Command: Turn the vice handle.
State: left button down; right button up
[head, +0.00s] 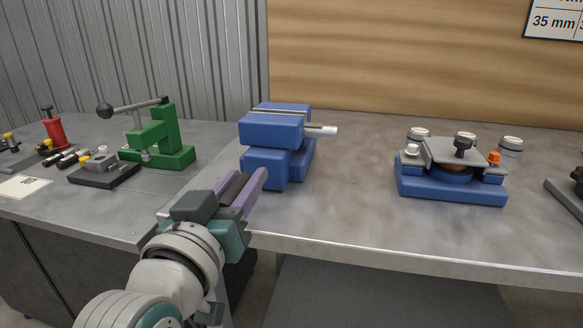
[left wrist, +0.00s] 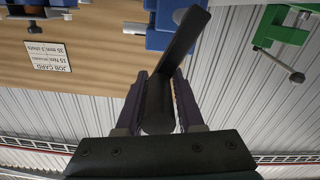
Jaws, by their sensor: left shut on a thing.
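The blue vice (head: 272,130) stands at the front edge of the bench, and part of it shows at the top of the left wrist view (left wrist: 160,38). A rod with a pale end (head: 322,130) sticks out from its right side. My left gripper (head: 247,184) is in front of the vice and low, at the bench edge. Its purple fingers are shut on a dark bar, seemingly the vice handle (left wrist: 178,62), which runs from between the fingers toward the vice. Where the bar joins the vice is hard to make out. My right gripper is not in view.
A green press (head: 160,140) with a ball-ended lever stands left of the vice. A blue fixture (head: 450,192) with knobs stands to the right. A red tool (head: 54,132) and small parts lie far left. The bench between vice and fixture (head: 350,190) is clear.

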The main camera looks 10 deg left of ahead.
pick_arm(q)
jog(key=shift+a+n+p, duration=0.1)
jog(key=shift+a+n, duration=0.55)
jog(key=shift+n, duration=0.5)
jog(key=shift+a+n+p, duration=0.1)
jog(key=shift+a+n, duration=0.6)
jog(key=shift+n, duration=0.4)
jog(key=shift+a+n+p, duration=0.1)
jog(key=shift+a+n, duration=0.55)
jog(key=shift+n, duration=0.5)
jog(key=shift+w, duration=0.1)
jog(key=shift+r, duration=0.1)
jog(key=c, duration=0.6)
grip_release()
jog(key=s, duration=1)
jog(key=shift+a+p, duration=0.2)
jog(key=shift+p, duration=0.25)
